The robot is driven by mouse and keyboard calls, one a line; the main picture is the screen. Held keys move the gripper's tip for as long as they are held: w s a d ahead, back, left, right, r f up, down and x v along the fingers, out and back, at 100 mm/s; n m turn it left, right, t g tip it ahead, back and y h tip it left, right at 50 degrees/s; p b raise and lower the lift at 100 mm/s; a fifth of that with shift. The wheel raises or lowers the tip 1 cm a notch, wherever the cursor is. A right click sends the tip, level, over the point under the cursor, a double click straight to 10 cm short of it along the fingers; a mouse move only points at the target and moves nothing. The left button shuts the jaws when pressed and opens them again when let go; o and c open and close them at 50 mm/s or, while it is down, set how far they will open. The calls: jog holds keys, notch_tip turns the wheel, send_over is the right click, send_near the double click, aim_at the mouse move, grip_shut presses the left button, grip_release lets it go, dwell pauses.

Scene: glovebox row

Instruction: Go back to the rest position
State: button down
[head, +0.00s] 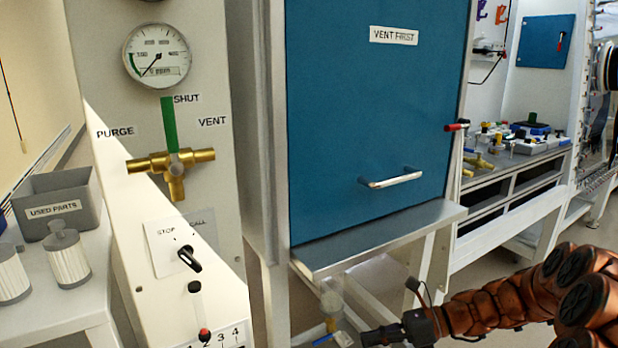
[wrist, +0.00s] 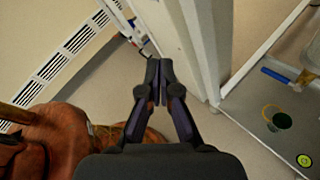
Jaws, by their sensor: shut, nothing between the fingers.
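My gripper (head: 372,338) is at the bottom of the head view, low in front of the cabinet and below its metal ledge. In the wrist view my gripper (wrist: 158,72) points away over the floor, its two dark fingers together at the tips with nothing between them. My copper-coloured arm reaches in from the lower right of the head view. The blue door (head: 370,120) labelled VENT FIRST looks closed, and my gripper is apart from its handle (head: 392,180). The brass valve (head: 172,165) has its green lever upright, toward SHUT.
A metal ledge (head: 380,238) juts out under the door. A gauge (head: 157,56) and a STOP/CALL switch (head: 188,258) are on the left panel. A grey USED PARTS bin (head: 82,208) stands far left. In the wrist view a white post (wrist: 178,40) stands close to my fingers.

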jog(key=s+a+r+n+g+h+p, duration=0.2)
jog(key=s+a+r+n+h+p, duration=0.1)
jog(key=s+r+n+p, duration=0.35)
jog(key=s+a+r+n+g+h+p, duration=0.25)
jog(key=s+r+n+p, duration=0.2)
jog(key=s+r, duration=0.45)
jog(key=s+d+r+n+t+h+p, duration=0.1)
jog(key=s+d+r+n+h+p, duration=0.3)
jog(key=s, duration=0.3)
jog(key=s+d+r+n+t+h+p, duration=0.1)
jog(key=s+d+r+n+h+p, duration=0.4)
jog(key=s+d+r+n+p, duration=0.1)
jog(key=shift+s+d+r+n+t+p, duration=0.15)
jog(key=shift+s+r+n+t+p, duration=0.3)
jog(key=shift+s+r+n, duration=0.45)
jog(key=shift+s+f, duration=0.1)
jog(key=shift+f, duration=0.15)
